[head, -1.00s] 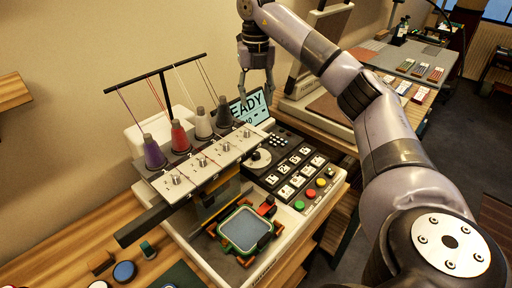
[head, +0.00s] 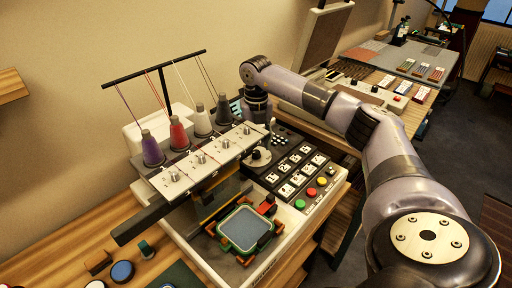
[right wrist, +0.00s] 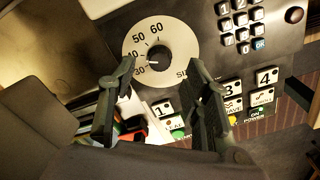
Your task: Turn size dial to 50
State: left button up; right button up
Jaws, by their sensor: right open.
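The size dial (right wrist: 136,42) is a pale disc with a dark central knob (right wrist: 158,55) and the numbers 30, 40, 50 and 60. A small white mark on the knob appears to point towards 30. In the head view the dial (head: 257,158) lies on the machine's panel, partly hidden by my gripper. My right gripper (head: 258,138) is low over the dial. In the right wrist view the open fingers (right wrist: 162,70) stand on either side of the knob, with nothing held; whether they touch the panel I cannot tell. My left gripper is not in view.
Beside the dial is a dark panel with a number keypad (right wrist: 240,22), white numbered buttons (head: 295,158) and coloured round buttons (head: 300,204). The thread cones (head: 179,137) and needle heads stand left of the gripper. The screen (head: 236,108) is mostly hidden behind my arm.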

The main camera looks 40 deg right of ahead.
aim_at(256, 152)
jog(key=shift+f, duration=1.65)
grip_shut()
